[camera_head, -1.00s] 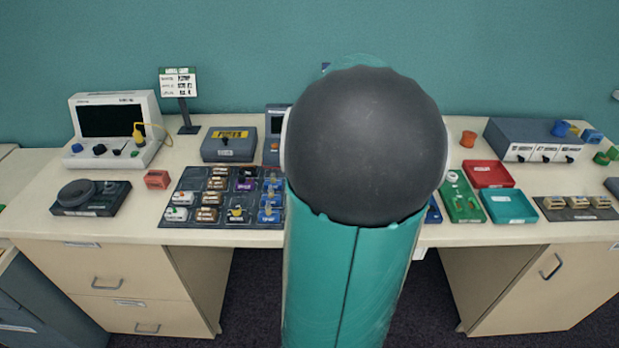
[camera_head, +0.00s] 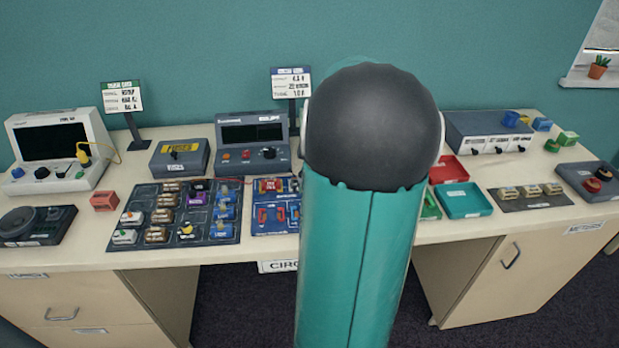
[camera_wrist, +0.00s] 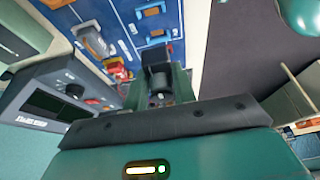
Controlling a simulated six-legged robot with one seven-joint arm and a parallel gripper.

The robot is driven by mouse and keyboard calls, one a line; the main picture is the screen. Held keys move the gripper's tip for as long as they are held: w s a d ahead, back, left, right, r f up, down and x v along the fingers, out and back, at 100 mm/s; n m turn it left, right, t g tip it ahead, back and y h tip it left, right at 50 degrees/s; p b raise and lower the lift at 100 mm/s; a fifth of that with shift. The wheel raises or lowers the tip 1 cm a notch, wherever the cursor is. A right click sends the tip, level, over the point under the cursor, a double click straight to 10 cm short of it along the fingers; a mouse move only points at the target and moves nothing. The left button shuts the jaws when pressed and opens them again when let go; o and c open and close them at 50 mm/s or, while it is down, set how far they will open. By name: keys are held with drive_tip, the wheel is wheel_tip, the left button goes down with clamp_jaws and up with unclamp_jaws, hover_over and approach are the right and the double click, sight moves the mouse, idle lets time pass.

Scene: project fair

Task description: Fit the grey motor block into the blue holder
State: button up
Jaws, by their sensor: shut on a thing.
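My gripper (camera_wrist: 158,85) shows in the wrist view, shut on a dark grey block with a rounded body (camera_wrist: 158,72), which appears to be the motor block. In the head view my arm hides the gripper and the block. A blue board (camera_wrist: 190,25) lies beyond the fingers in the wrist view, with a blue bracket-like part (camera_wrist: 150,12) on it. In the head view the board (camera_head: 260,228) is partly behind my arm, and I cannot tell which blue part is the holder. The block looks apart from that bracket.
A dark parts tray (camera_head: 135,193) lies left of the board. A grey meter (camera_head: 252,134) stands behind the board. A red tray (camera_head: 450,168) and a teal tray (camera_head: 463,200) lie right of my arm. Bare tabletop (camera_head: 75,238) shows at the front left.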

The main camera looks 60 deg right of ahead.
drive_tip(key=shift+w+d+f, duration=0.1)
drive_tip(key=shift+d, duration=0.1)
drive_tip(key=shift+s+a, duration=0.2)
drive_tip(key=shift+s, duration=0.1)
drive_tip(key=shift+w+f, duration=0.3)
drive_tip(key=shift+f, duration=0.4)
drive_tip(key=shift+s+a+f, duration=0.1)
drive_tip(key=shift+s+f, duration=0.05)
drive_tip(key=shift+f, duration=2.8)
drive_tip(key=shift+f, duration=0.65)
